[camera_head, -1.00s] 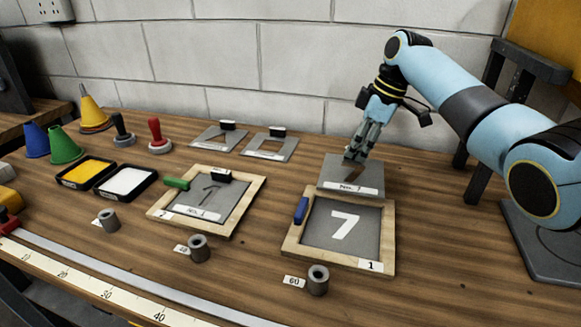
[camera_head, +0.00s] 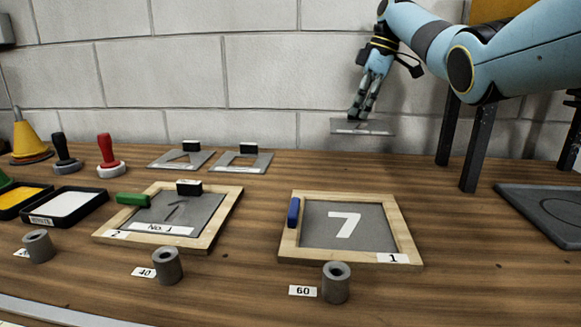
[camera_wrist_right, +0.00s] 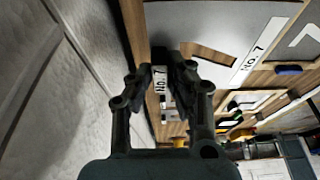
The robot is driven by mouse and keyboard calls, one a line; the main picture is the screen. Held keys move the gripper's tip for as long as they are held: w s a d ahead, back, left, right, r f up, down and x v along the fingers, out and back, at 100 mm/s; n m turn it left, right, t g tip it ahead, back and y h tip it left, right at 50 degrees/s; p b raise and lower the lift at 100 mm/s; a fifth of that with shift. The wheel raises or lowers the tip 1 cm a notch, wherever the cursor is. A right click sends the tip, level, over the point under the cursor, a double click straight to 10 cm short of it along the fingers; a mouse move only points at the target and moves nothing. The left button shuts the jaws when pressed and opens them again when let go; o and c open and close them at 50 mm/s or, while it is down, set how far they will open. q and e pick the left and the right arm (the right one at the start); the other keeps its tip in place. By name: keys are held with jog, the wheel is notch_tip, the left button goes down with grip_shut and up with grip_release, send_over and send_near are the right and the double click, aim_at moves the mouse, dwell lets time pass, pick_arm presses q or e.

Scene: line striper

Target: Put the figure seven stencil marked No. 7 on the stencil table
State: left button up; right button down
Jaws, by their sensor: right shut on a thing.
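My right gripper (camera_head: 360,112) is shut on the No. 7 stencil (camera_head: 372,127), a thin grey plate with a white label. It holds the plate roughly level, in the air above the back of the bench, in front of the wall. In the right wrist view, the fingers (camera_wrist_right: 160,80) close at the dark grip on the stencil (camera_wrist_right: 205,22); its NO. 7 label and part of its cut-out show. I cannot tell for sure which surface is the stencil table. My left gripper is not in view.
A wooden frame (camera_head: 286,238) around a white 7 lies below; another (camera_head: 228,212) bears the No. 1 stencil (camera_head: 190,212). Two grey plates lie behind it. Grey cylinders stand in front. At right are black legs (camera_head: 477,150) and a dark plate with a ring (camera_head: 545,212).

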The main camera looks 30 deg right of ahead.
aim_at(351, 159)
notch_tip(351, 159, down, 10)
jog(key=shift+r+b, duration=0.15)
jog(key=shift+b, duration=0.35)
jog(key=c, duration=1.3)
grip_release()
jog(key=shift+o, duration=0.2)
jog(key=p+v, duration=0.1)
jog(key=v, duration=1.1)
jog(key=shift+r, duration=0.1)
